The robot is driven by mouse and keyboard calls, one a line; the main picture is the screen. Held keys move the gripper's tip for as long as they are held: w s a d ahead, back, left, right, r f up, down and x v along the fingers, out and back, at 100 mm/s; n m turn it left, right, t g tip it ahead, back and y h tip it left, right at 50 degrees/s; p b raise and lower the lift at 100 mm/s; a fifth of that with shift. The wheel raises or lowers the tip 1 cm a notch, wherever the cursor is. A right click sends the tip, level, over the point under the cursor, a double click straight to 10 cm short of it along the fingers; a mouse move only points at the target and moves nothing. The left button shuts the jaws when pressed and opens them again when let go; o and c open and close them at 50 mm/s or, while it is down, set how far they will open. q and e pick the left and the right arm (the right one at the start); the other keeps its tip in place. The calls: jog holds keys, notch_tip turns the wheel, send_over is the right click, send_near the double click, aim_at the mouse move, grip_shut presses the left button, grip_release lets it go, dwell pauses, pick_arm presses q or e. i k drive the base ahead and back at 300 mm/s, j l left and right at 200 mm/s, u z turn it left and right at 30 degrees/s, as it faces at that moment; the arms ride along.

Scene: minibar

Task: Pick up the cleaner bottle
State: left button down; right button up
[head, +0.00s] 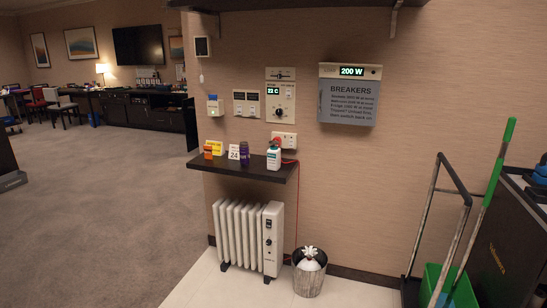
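A white bottle (273,158) with a blue-green label band and a dark top stands upright at the right part of a dark wall shelf (235,165). It looks like the cleaner bottle, but its label is too small to read. A red round thing (274,144) shows at its top; I cannot tell if it is part of the bottle or behind it. Neither of my grippers is in view, and nothing touches the bottle.
Left of the bottle stand a purple can (244,153), a white "24" card (234,152) and small orange and yellow items. Below are a white radiator (238,236) and a bin (309,275). A cleaning cart (510,235) stands right. Carpet at left is open.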

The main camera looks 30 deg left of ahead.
aim_at(274, 155)
jog(key=i+j, duration=0.3)
jog(key=j, duration=0.15)
jog(key=i+j, duration=0.3)
jog(key=j, duration=0.15)
jog(key=i+j, duration=0.3)
jog(key=j, duration=0.2)
jog(key=i+j, duration=0.3)
jog(key=j, duration=0.15)
jog(key=i+j, duration=0.3)
jog(key=j, duration=0.15)
jog(key=z, duration=0.05)
